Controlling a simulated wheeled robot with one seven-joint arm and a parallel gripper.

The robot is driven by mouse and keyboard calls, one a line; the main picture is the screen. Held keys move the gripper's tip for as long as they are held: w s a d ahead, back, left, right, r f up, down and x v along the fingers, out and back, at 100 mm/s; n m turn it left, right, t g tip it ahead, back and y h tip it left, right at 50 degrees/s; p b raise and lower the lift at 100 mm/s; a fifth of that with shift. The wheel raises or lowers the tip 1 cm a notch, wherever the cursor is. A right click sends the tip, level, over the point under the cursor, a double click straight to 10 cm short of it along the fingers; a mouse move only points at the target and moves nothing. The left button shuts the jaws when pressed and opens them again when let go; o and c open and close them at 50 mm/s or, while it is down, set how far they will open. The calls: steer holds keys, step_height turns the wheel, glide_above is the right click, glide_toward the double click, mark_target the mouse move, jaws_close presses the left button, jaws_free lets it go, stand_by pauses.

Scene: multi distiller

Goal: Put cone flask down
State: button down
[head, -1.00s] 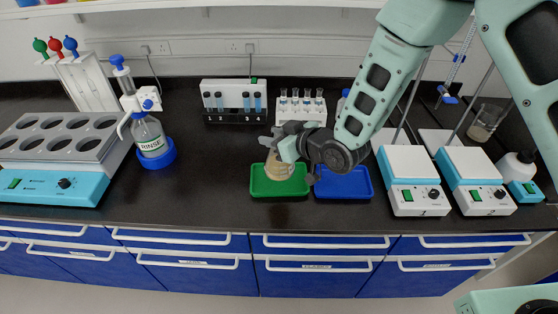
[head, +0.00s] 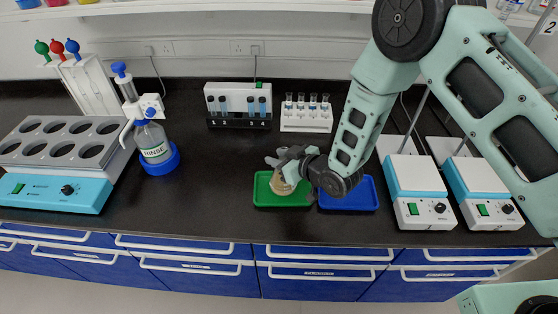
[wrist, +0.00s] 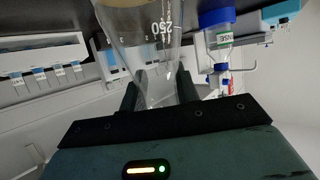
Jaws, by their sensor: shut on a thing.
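A clear cone flask (head: 281,184) with tan contents shows in the head view over the green tray (head: 268,201). My gripper (head: 290,160) is shut on the flask from above and behind it, hiding its upper part. In the wrist view the flask (wrist: 142,35) stands between my two fingers (wrist: 157,95), with its "250" marking facing the camera and its narrow end towards the gripper. The tan contents lie at the far end. I cannot tell whether the flask's base touches the tray.
A blue tray (head: 348,203) lies right of the green one. Two hot plates (head: 421,212) stand further right, the rinse bottle (head: 154,148) and a heating block (head: 55,165) left. Vial racks (head: 306,120) stand behind. The black bench is clear between the rinse bottle and green tray.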

steer(key=shift+f, duration=1.15)
steer(key=shift+f, duration=0.1)
steer(key=c, duration=1)
jaws_free()
